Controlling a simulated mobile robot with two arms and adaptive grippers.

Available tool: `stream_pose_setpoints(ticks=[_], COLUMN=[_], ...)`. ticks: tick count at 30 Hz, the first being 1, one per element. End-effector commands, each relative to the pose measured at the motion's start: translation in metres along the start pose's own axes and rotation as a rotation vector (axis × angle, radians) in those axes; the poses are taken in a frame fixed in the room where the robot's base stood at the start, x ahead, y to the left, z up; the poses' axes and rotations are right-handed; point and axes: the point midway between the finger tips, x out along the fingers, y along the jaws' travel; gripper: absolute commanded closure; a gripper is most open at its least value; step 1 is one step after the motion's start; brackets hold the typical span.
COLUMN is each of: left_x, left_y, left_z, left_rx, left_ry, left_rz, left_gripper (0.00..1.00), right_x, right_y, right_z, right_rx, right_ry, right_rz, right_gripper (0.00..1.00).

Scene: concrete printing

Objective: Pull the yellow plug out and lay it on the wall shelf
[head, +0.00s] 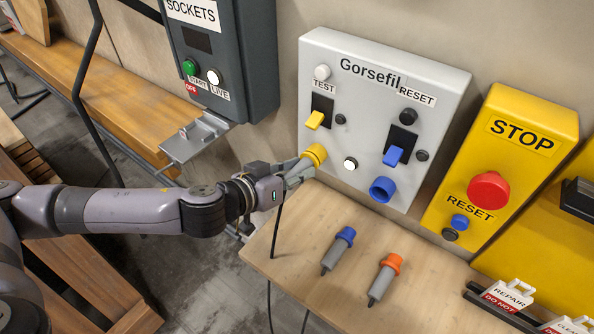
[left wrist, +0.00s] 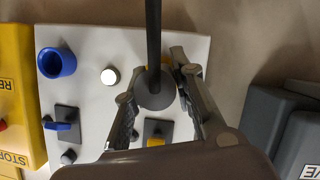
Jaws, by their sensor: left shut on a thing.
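The yellow plug shows as a grey body (left wrist: 155,90) with a dark cable in the left wrist view, between the two fingers of my left gripper (left wrist: 161,68). In the head view, my left gripper (head: 300,170) is shut on the plug at a yellow collar (head: 315,154) at the lower left of the grey Gorsefil panel (head: 328,108). The fingers hide most of the plug, and I cannot tell how deep it sits. The wooden wall shelf (head: 335,296) is below the panel. My right gripper is not in view.
A blue-ringed plug (head: 338,250) and an orange-ringed plug (head: 385,278) lie on the shelf. A blue socket (head: 382,189) is on the panel. A yellow STOP box (head: 508,155) and repair signs (head: 508,294) are at right. A grey sockets box (head: 235,60) is at left.

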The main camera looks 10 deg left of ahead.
Motion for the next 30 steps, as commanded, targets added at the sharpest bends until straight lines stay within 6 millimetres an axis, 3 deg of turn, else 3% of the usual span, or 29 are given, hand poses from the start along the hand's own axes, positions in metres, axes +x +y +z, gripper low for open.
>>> stream_pose_setpoints(ticks=[5, 13, 30], left_x=[0.0, -0.002, -0.029], left_y=[-0.001, -0.001, -0.001], left_z=[0.0, 0.002, 0.013], left_rx=[0.0, 0.0, 0.0], left_ry=[0.0, 0.0, 0.0], left_rz=[-0.002, -0.001, -0.001], left_gripper=[1.0, 1.0, 1.0], right_x=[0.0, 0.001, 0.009], right_y=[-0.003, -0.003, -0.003], right_z=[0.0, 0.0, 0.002], right_rx=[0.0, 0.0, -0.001], right_ry=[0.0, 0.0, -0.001], right_rz=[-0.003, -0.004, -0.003], right_gripper=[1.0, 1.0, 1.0])
